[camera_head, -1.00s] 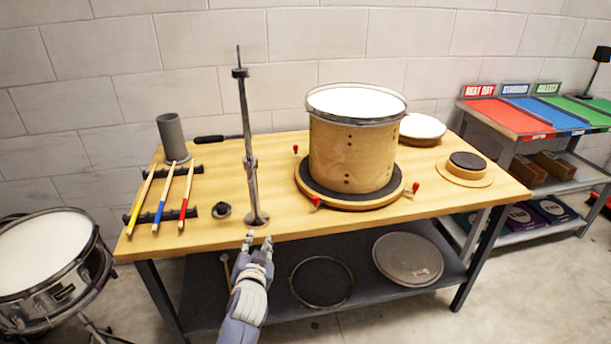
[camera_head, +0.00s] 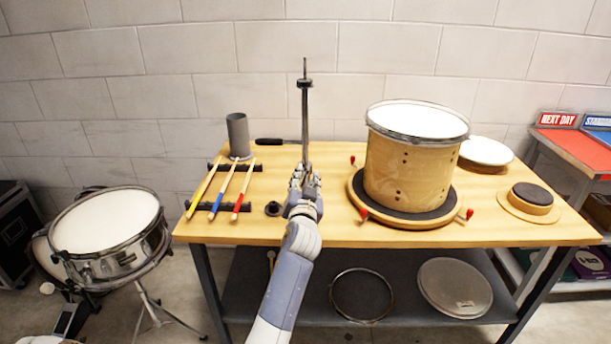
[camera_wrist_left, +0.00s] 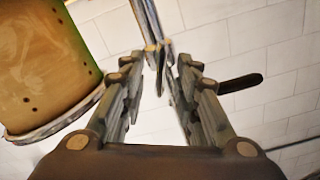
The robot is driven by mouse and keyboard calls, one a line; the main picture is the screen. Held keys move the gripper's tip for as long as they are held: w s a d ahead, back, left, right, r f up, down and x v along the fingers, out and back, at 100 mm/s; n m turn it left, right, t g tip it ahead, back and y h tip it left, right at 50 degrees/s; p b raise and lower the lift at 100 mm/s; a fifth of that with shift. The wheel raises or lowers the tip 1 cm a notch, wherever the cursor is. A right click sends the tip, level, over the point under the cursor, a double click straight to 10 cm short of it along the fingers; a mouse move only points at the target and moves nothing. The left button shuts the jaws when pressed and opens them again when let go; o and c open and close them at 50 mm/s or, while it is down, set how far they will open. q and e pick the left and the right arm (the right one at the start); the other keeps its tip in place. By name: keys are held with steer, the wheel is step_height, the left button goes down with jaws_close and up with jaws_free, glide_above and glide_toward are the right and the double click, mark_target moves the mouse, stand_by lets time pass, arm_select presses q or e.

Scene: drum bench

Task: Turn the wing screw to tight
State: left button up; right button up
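The upright metal stand (camera_head: 305,115) rises from the bench, with a dark collar near its top. My left gripper (camera_head: 304,172) is at the stand's lower part and covers its joint and base. In the left wrist view the gripper (camera_wrist_left: 160,75) has its two fingers spread, with a clear gap between them. The stand's metal shaft (camera_wrist_left: 144,14) comes down from the top to the gap between the fingertips. I cannot make out the wing screw clearly, nor whether a finger touches it. My right gripper is not in view.
A wooden drum (camera_head: 410,165) stands on a round turntable right of the stand. Drumsticks (camera_head: 230,190) lie on a rack to the left, near a grey cylinder (camera_head: 237,135). A dark-handled tool (camera_head: 275,141) lies behind. A snare drum (camera_head: 108,222) stands left of the bench (camera_head: 480,235).

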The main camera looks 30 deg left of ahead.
arm_select(q)
steer(key=shift+x, duration=0.85)
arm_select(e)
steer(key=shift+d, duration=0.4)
arm_select(q)
jaws_close()
